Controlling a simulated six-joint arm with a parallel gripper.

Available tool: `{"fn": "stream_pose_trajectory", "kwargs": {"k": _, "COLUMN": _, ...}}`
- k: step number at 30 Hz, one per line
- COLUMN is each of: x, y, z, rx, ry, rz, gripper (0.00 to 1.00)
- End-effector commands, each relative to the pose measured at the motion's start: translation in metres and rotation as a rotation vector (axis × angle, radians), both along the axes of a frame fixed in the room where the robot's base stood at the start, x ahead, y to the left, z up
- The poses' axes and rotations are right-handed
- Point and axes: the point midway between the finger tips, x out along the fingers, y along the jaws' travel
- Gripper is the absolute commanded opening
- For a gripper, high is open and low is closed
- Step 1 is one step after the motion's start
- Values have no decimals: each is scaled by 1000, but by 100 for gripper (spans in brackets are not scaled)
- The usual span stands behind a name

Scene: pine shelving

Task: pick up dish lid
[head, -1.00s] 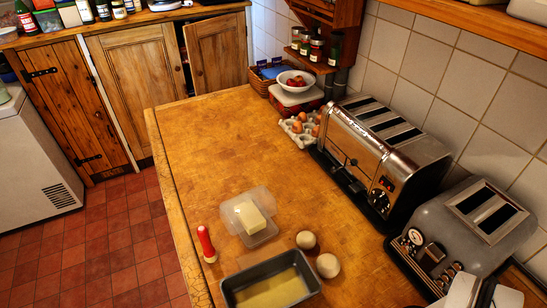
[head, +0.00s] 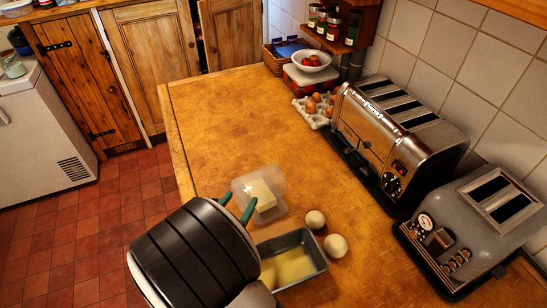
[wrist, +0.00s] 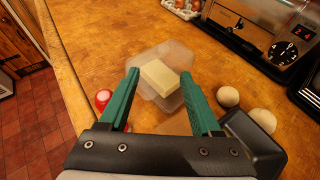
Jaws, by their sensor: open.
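A clear translucent plastic butter dish shows around a pale yellow butter block (head: 262,195), which also shows in the wrist view (wrist: 158,77). Clear plastic, which looks like the dish lid (head: 274,178), surrounds the block; I cannot tell where lid and base part. It also shows in the wrist view (wrist: 172,53). My gripper (head: 237,204) is open and empty, with green fingers spread. In the wrist view the fingertips (wrist: 160,75) frame the butter and clear plastic from the near side. I cannot tell whether they touch it. The gripper body hides the near counter in the head view.
A dark tray (head: 318,257) with yellow content and two round pale items (head: 315,220) (head: 335,246) stand close on the right. A red-topped item (wrist: 104,98) is close on the left. Toasters (head: 400,140) (head: 475,225) line the wall. The far counter (head: 220,125) is clear.

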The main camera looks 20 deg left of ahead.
Motion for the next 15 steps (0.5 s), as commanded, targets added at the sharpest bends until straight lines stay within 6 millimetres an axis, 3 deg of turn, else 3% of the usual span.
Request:
{"fn": "stream_pose_trajectory", "kwargs": {"k": 3, "x": 35, "y": 1, "z": -14, "rx": 2, "ry": 0, "rz": -8, "gripper": 65}}
{"fn": "stream_pose_trajectory", "kwargs": {"k": 6, "x": 57, "y": 3, "z": -23, "rx": 3, "ry": 0, "rz": -9, "gripper": 65}}
{"fn": "stream_pose_trajectory", "kwargs": {"k": 11, "x": 76, "y": 5, "z": -29, "rx": 4, "ry": 0, "rz": -8, "gripper": 65}}
{"fn": "stream_pose_trajectory", "kwargs": {"k": 15, "x": 105, "y": 4, "z": -33, "rx": 4, "ry": -1, "rz": -10, "gripper": 65}}
